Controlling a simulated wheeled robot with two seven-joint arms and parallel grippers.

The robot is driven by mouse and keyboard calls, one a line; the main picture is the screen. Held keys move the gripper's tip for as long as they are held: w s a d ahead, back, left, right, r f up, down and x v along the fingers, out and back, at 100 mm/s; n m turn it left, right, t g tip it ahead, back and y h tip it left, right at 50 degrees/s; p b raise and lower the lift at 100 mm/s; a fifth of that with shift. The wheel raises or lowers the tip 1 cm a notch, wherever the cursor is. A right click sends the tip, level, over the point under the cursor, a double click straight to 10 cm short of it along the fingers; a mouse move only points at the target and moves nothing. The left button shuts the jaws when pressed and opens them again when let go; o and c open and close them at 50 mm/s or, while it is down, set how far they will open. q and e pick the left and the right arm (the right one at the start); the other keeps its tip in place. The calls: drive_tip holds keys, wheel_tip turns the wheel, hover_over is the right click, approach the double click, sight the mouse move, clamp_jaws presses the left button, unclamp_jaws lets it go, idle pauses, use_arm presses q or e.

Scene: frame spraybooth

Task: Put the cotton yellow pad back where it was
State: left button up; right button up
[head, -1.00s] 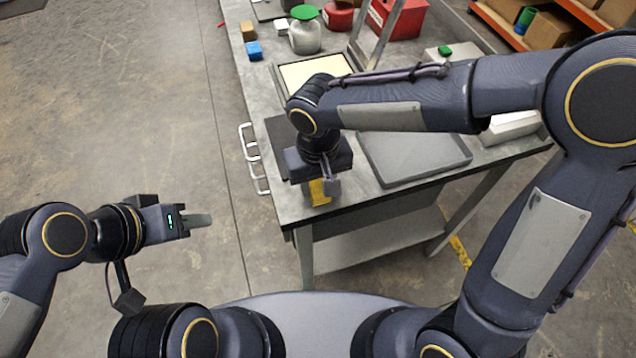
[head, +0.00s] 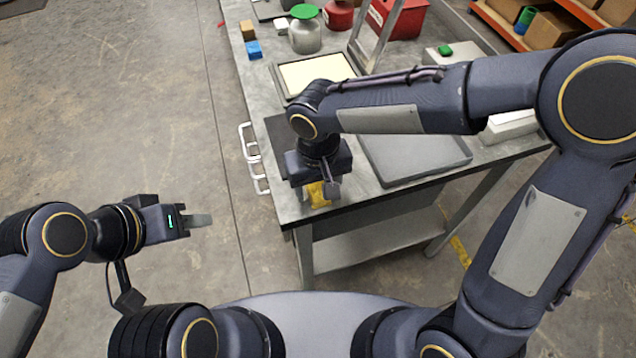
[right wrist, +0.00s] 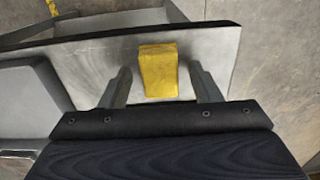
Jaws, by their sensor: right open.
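The yellow pad (head: 319,194) lies on the near left corner of the metal bench, partly hidden by my right gripper in the head view. In the right wrist view the yellow pad (right wrist: 158,70) lies on the bare bench top between and slightly beyond the two fingers, with a gap on each side. My right gripper (right wrist: 166,86) is open and points down over it; in the head view it (head: 320,190) is just above the pad. My left gripper (head: 210,220) is off the bench at the left, over the floor; its finger opening cannot be made out.
A grey tray (head: 422,178) lies right of my right gripper on the bench (head: 262,98). A framed cream panel (head: 300,72) lies behind. A blue block (head: 254,50), tan block (head: 247,30) and green-lidded jar (head: 306,38) stand farther back. White handles (head: 258,184) stick out at the bench's left side.

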sight(319, 189)
wheel_tip(319, 189, up, 12)
drive_tip(key=shift+r, duration=0.15)
drive_tip(key=shift+d, duration=0.1)
drive_tip(key=s+d+m+t+y, duration=0.1)
drive_tip(key=s+d+m+y, duration=0.15)
drive_tip(key=d, duration=0.95)
drive_tip(key=s+d+f+m+t+y, duration=0.1)
drive_tip(key=s+d+f+m+t, duration=0.2)
drive_tip(key=s+d, duration=0.5)
drive_tip(key=shift+s+d+f+t, duration=0.2)
drive_tip(key=shift+s+t, duration=0.4)
drive_tip(key=shift+t, duration=0.2)
